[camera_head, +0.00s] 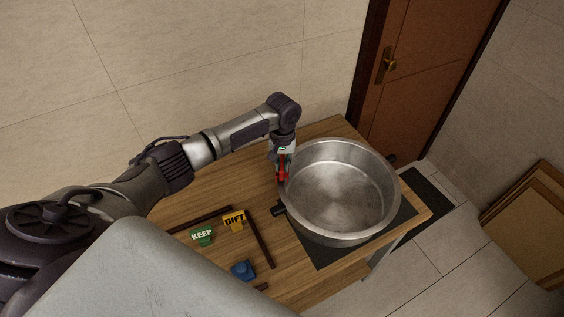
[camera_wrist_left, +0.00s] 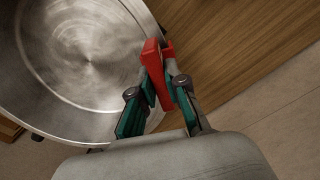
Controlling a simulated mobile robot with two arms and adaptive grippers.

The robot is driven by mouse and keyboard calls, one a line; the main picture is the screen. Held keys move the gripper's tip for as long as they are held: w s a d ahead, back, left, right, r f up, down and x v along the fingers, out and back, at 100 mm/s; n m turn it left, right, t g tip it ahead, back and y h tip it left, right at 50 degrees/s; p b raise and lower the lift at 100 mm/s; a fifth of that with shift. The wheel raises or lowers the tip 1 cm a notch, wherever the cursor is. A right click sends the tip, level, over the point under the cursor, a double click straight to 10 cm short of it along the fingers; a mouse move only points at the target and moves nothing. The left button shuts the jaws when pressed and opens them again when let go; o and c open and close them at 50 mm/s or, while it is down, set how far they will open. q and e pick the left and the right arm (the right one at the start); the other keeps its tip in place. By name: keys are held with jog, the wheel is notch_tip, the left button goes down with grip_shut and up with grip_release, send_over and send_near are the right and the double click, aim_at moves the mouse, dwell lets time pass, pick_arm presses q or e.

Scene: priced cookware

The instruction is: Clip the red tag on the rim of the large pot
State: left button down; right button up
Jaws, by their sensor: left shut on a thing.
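The large pot (camera_head: 340,190) is a wide steel pot on a dark mat on the wooden table. It also fills the left of the left wrist view (camera_wrist_left: 80,60). My left gripper (camera_head: 282,172) is shut on the red tag (camera_wrist_left: 155,65), at the pot's left rim in the head view. The red tag also shows in the head view (camera_head: 282,174) as a small red piece. In the left wrist view it overlaps the rim. I cannot tell whether it is clipped around the rim or only beside it. My right gripper is not in view.
A green KEEP tag (camera_head: 201,235), a yellow GIFT tag (camera_head: 234,219) and a blue piece (camera_head: 242,271) lie on the table (camera_head: 180,213) at the front left, near dark strips (camera_head: 261,240). A wooden door (camera_head: 415,75) stands behind. Boards (camera_head: 530,225) lean at the right.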

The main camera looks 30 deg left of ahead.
pick_arm(q)
jog(key=shift+f, duration=0.65)
jog(key=shift+r, duration=0.1)
jog(key=shift+a, duration=0.1)
dwell(0.3)
jog(key=shift+s+a+p, duration=0.15)
jog(key=shift+a+p, duration=0.05)
jog(key=shift+p, duration=0.15)
dwell(1.4)
jog(key=shift+f, duration=0.35)
jog(key=shift+f+b, duration=0.4)
jog(key=shift+f, duration=0.25)
jog(key=shift+r, duration=0.1)
